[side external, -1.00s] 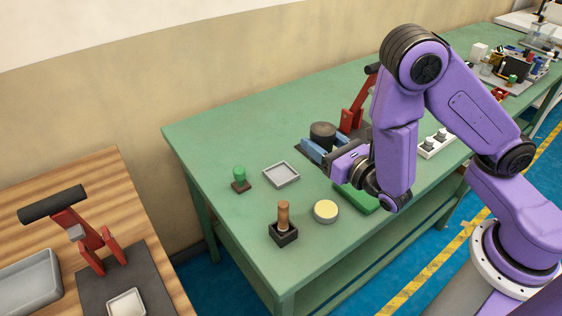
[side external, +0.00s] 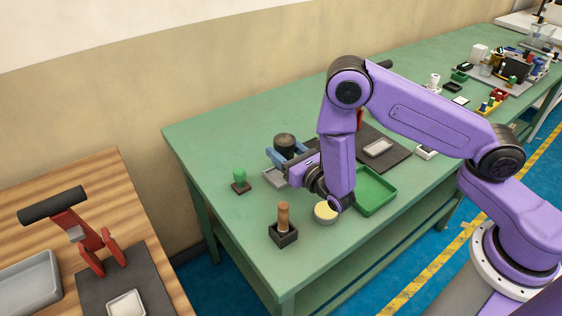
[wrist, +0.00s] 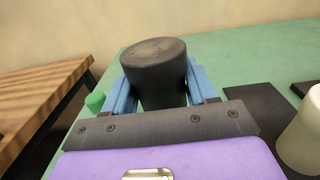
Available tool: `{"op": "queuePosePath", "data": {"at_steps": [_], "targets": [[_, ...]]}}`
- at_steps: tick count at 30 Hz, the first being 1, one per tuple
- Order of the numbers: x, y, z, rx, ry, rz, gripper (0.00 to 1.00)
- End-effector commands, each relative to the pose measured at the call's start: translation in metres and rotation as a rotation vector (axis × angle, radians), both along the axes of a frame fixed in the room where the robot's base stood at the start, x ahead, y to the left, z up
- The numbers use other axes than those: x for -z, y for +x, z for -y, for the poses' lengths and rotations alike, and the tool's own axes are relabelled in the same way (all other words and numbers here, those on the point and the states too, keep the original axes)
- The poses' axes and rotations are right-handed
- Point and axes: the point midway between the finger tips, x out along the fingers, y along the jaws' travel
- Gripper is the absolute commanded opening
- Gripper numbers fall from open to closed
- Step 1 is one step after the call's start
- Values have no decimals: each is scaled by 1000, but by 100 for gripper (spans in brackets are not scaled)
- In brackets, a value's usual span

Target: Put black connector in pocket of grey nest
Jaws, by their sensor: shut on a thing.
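The black connector (side external: 285,143) is a dark, slightly tapered cylinder. My gripper (side external: 288,158) is shut on it, with the blue fingers on either side. In the wrist view the connector (wrist: 157,75) stands upright between the fingers (wrist: 160,93). A shallow grey square tray (side external: 271,179), apparently the grey nest, lies on the green table just below my gripper in the side view. The gripper hides much of it, so its pocket is not clear. The connector appears raised above the table and apart from the tray.
A green knob on a dark base (side external: 240,180) stands left of the tray. A wooden-handled stamp (side external: 283,224), yellow-topped round tin (side external: 325,212) and green tray (side external: 374,196) lie nearer the front. A dark mat with a pale rectangular piece (side external: 380,147) lies right.

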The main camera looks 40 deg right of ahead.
Motion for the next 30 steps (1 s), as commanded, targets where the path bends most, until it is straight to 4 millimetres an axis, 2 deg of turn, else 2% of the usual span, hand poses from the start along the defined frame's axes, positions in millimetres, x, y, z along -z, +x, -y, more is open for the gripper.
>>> {"op": "queuePosePath", "data": {"at_steps": [8,15,29,30], "targets": [[16,12,-3,1,-1,0,23],[41,11,-3,0,-1,0,23],[47,11,-3,0,0,1,23],[47,11,-3,0,0,0,63]]}}
